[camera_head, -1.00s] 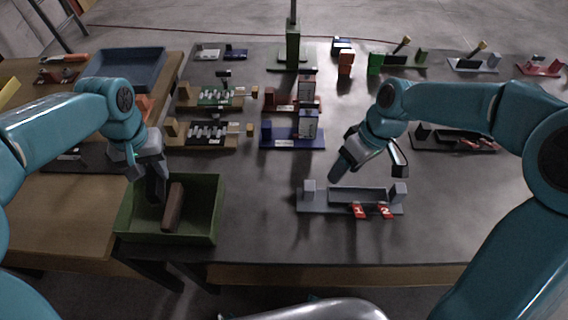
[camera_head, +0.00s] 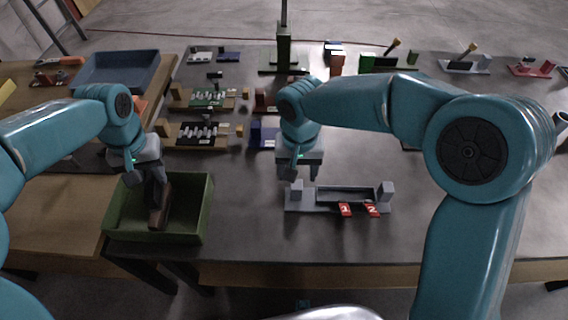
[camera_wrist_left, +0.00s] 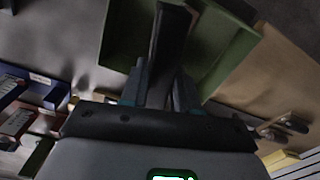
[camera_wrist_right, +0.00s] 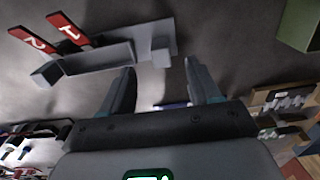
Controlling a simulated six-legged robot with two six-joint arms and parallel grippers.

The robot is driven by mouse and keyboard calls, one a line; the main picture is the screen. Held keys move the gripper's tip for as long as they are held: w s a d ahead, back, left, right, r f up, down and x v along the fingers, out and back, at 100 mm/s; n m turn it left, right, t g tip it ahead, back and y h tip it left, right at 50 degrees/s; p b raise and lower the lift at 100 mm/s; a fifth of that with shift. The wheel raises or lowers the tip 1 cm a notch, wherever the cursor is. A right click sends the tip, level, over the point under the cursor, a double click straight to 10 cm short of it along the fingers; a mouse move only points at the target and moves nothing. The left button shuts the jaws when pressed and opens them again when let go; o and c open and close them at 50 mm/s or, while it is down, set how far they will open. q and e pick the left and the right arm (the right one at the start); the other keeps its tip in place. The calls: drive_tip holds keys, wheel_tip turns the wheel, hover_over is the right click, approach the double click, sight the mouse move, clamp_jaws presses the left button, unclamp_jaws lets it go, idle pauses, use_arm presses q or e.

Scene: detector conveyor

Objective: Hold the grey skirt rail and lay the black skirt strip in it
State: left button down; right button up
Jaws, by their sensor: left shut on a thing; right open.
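The grey skirt rail (camera_head: 345,189) lies on the dark table, with an upright block at each end. It also shows in the right wrist view (camera_wrist_right: 98,58). My right gripper (camera_head: 298,176) is open above and behind the rail's left end; in its wrist view an end block lies just beyond the open fingers (camera_wrist_right: 158,76). My left gripper (camera_head: 158,190) is shut on the skirt strip (camera_head: 159,218), at the green bin. The strip looks dark brown in the head view and nearly black in the left wrist view (camera_wrist_left: 168,48). The fingers hide part of it.
The green bin (camera_head: 208,212) stands at the table's left front. Two red tabs numbered 1 (camera_head: 345,209) and 2 (camera_head: 372,209) stick out at the rail's front. Several fixtures stand behind. A blue-grey tray (camera_head: 118,72) sits back left. Table right of the rail is clear.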

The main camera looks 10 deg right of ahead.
sight(297, 189)
wheel_tip(297, 189, down, 10)
drive_tip(key=shift+s+r, duration=0.1)
drive_tip(key=shift+r, duration=0.05)
clamp_jaws()
idle(1.2)
